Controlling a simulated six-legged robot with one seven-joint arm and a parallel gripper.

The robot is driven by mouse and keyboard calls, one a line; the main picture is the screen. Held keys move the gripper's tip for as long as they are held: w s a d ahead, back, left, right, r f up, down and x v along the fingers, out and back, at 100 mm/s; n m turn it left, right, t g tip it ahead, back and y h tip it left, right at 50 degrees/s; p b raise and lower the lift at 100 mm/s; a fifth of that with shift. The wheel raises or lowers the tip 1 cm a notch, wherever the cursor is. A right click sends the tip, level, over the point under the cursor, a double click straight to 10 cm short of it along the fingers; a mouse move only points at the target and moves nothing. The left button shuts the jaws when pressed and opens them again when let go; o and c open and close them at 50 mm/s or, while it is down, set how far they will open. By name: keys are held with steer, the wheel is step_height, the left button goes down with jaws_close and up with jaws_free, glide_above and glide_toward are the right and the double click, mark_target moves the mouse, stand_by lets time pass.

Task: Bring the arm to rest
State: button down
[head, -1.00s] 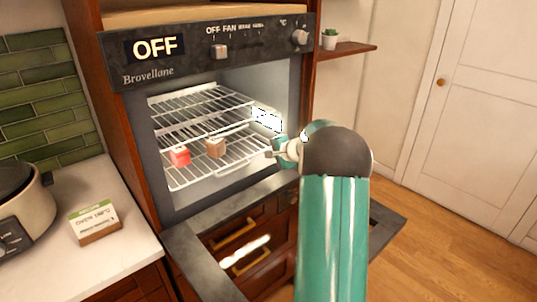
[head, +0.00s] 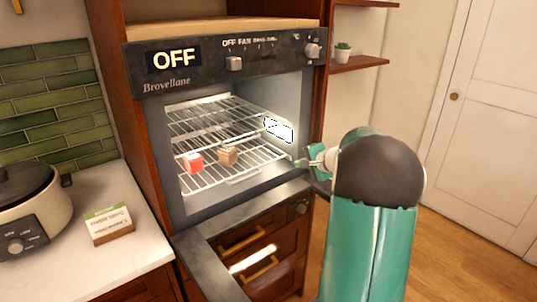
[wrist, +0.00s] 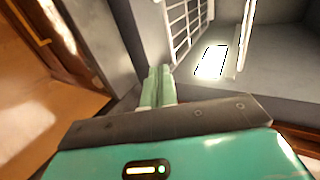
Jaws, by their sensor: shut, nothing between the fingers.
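My arm is green with a dark grey joint and shows at the right in the head view. My gripper (head: 300,163) is at the right side of the open oven (head: 158,150), near the front of its cavity. In the wrist view its two green fingers (wrist: 158,82) are together with nothing between them. The oven's rack and bright side lamp show beyond the fingertips there.
The oven door (head: 207,262) is folded down below my arm. A cooker (head: 28,205) and small box (head: 109,224) stand on the left counter. Open floor lies right.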

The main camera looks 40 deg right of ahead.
steer(key=s+a+r+n+g+y, duration=0.1)
steer(key=s+a+r+n, duration=0.15)
steer(key=a, duration=0.75)
steer(key=s+a+r+n+g+y, duration=0.15)
steer(key=a+n, duration=0.25)
steer(key=a, duration=0.5)
steer(key=s+a+r+n+g, duration=0.2)
steer(key=s+a+r+n, duration=0.1)
steer(key=a, duration=0.7)
steer(key=s+a+f+n+g+h, duration=0.1)
steer(key=s+a+n, duration=0.3)
steer(key=s, duration=0.5)
steer(key=s+a+f+n+g+h, duration=0.1)
steer(key=s+a+n, duration=0.3)
steer(key=s+a, duration=0.4)
steer(key=shift+s+a+f+h, duration=0.25)
steer(key=shift+s+h, duration=0.2)
steer(key=shift+s, duration=0.6)
